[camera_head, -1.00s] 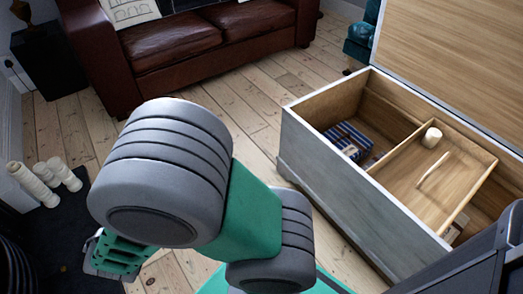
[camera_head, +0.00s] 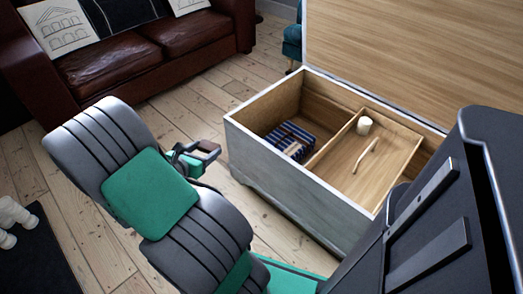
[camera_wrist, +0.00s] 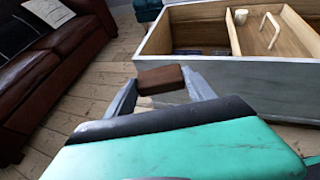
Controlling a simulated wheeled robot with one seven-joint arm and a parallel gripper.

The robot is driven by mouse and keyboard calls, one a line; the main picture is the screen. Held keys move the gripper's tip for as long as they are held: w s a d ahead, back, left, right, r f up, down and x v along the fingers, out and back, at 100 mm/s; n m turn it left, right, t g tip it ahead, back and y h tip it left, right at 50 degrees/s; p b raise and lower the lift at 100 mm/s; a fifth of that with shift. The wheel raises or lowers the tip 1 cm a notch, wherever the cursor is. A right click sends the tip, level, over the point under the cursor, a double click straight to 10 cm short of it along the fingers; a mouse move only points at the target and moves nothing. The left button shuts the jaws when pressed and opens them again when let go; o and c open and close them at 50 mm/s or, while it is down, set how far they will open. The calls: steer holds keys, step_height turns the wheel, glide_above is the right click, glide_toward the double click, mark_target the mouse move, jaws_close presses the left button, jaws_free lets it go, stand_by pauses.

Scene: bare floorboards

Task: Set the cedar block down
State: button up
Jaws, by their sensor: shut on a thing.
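The cedar block is a small reddish-brown block (camera_wrist: 161,79) held between the fingertips of my gripper (camera_wrist: 163,92) in the wrist view. In the head view the block (camera_head: 207,146) shows at the end of my gripper (camera_head: 194,157), left of the open wooden chest (camera_head: 290,179). My gripper is shut on the block. It holds it above the floorboards, outside the chest's near left corner. The underside of the block is hidden.
The chest holds a blue striped item (camera_head: 290,140) in its left part, and a white cylinder (camera_head: 364,125) and a pale curved stick (camera_head: 365,155) on its tray. A brown leather sofa (camera_head: 120,65) stands behind. Floorboards (camera_head: 185,88) between are clear.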

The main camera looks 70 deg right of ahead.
steer(key=s+d+m+g+y+p, duration=0.1)
steer(key=s+d+m+g, duration=0.4)
steer(key=s, duration=0.7)
steer(key=n+b, duration=0.1)
steer(key=b, duration=0.5)
glide_above(279, 155)
steer(key=a, duration=0.2)
step_height(279, 155, down, 10)
steer(key=f+b, duration=0.1)
steer(key=f, duration=0.1)
steer(key=f+b, duration=0.1)
steer(key=shift+s+d+f+t+b, duration=0.2)
steer(key=shift+s+t+b, duration=0.05)
steer(key=shift+t+b, duration=0.05)
steer(key=shift+r, duration=0.2)
steer(key=shift+f, duration=0.15)
steer(key=o, duration=1.3)
